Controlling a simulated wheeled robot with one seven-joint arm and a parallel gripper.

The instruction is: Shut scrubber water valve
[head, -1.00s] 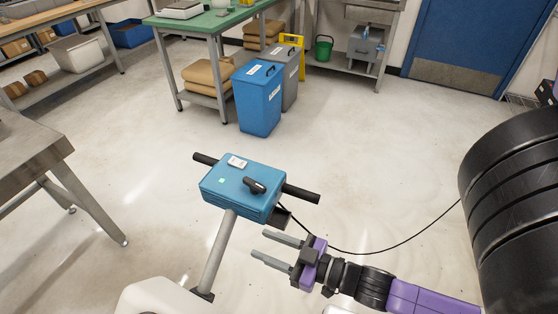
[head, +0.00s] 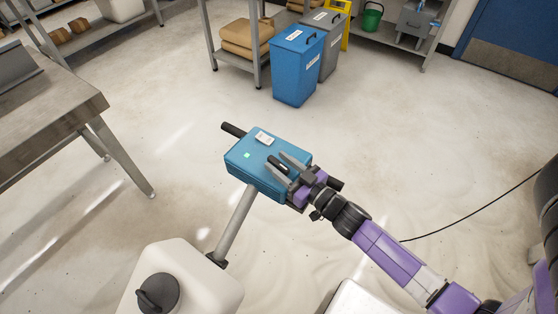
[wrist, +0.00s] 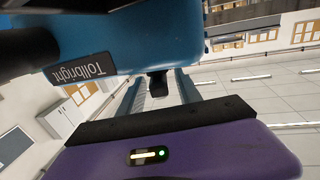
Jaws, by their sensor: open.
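The scrubber's blue control box (head: 245,160) sits on a grey post above a white tank (head: 190,270). A black valve lever (head: 279,164) is on top of the box. My gripper (head: 277,160) is open at the right of the box, with its two grey fingers on either side of the lever. In the wrist view the black lever (wrist: 157,85) shows between the fingers, and the blue box (wrist: 150,35) with a "Tollbright" label fills the upper left. Whether the fingers touch the lever I cannot tell.
A black handlebar grip (head: 233,129) sticks out at the box's far left. A black round cap (head: 157,293) is on the tank. A metal table (head: 60,125) stands at left, and a blue bin (head: 298,70) stands behind. The floor between is clear.

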